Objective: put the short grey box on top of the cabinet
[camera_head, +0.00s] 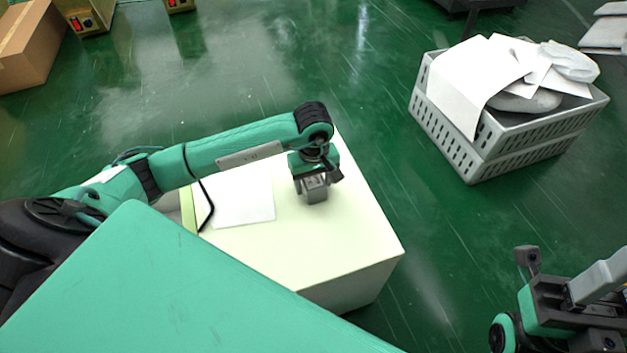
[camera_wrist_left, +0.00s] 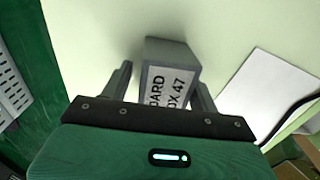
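The short grey box (camera_head: 316,190) is at the cabinet's top in the head view, beneath my left gripper (camera_head: 314,178). In the left wrist view the box (camera_wrist_left: 170,52) shows a white label with black print. The fingers of my left gripper (camera_wrist_left: 163,85) stand on either side of it, with a visible gap at the left finger. The box appears to rest on the pale cabinet top (camera_head: 345,235), but its underside is hidden. My right gripper (camera_head: 562,268) is at the lower right of the head view, apart from the cabinet, fingers spread and empty.
A white sheet (camera_head: 245,202) lies on the cabinet beside a black cable (camera_head: 205,205). Grey crates (camera_head: 475,148) with papers stand at the upper right. A cardboard box (camera_head: 28,45) is at the upper left.

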